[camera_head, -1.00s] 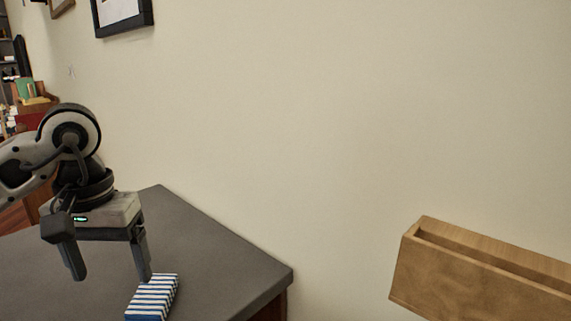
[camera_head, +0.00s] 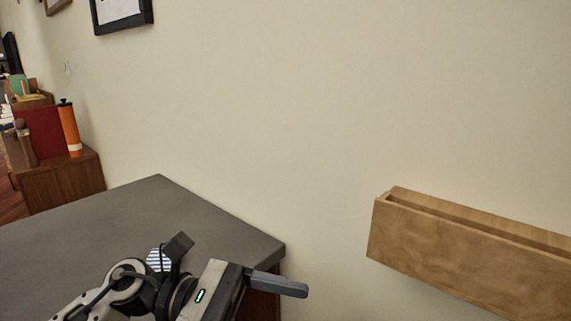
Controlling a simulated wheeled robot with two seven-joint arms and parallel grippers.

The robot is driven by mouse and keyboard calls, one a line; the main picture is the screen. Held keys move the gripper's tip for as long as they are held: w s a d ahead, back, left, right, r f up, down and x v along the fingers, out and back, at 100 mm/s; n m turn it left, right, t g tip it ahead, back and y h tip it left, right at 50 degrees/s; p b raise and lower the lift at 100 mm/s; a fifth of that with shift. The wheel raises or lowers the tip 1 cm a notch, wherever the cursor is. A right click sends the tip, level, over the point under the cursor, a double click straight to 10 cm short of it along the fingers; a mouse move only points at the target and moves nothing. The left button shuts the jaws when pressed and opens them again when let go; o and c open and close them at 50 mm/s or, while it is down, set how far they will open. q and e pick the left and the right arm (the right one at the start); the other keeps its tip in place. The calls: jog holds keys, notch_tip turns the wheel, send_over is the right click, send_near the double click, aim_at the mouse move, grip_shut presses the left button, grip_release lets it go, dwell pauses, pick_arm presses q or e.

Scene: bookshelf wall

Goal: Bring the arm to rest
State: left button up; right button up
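My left arm comes in from the bottom left, low in the head view. Its gripper (camera_head: 245,264) is turned sideways, with its two fingers spread wide apart and nothing seen between them. One finger points up over the grey tabletop, and the other points right past the table's right corner. A small blue-and-white striped object (camera_head: 157,261) shows just behind the arm, apparently on the tabletop, and is mostly hidden by it. My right gripper is out of view.
The grey-topped table (camera_head: 120,220) fills the lower left. A wooden wall-mounted box (camera_head: 460,250) juts out at the right. An orange cylinder (camera_head: 69,129) stands on a wooden cabinet (camera_head: 62,184) at the far left. A dark picture frame (camera_head: 122,25) hangs above. The wall between is bare.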

pick_arm(q)
jog(key=w+a+f+m+t+y, duration=0.25)
jog(key=m+t, duration=0.45)
jog(key=m, duration=0.5)
jog(key=w+a+f+m+t+y, duration=0.1)
jog(key=w+a+f+m+t, duration=0.15)
jog(key=m+t, duration=0.65)
jog(key=w+a+f+m+t+y, duration=0.15)
jog(key=f+m+t, duration=0.3)
jog(key=m, duration=0.95)
jog(key=s+a+f+n+g+y, duration=0.3)
jog(key=s+f+n, duration=0.3)
jog(key=f+n, duration=0.3)
jog(key=s+a+f+n+g+y, duration=0.3)
jog(key=s+a+f+n+y, duration=0.1)
jog(key=f+n, duration=0.6)
notch_tip(320, 180, down, 2)
jog(key=shift+s+f+y, duration=0.25)
jog(key=shift+s+y, duration=0.6)
jog(key=shift+y, duration=0.25)
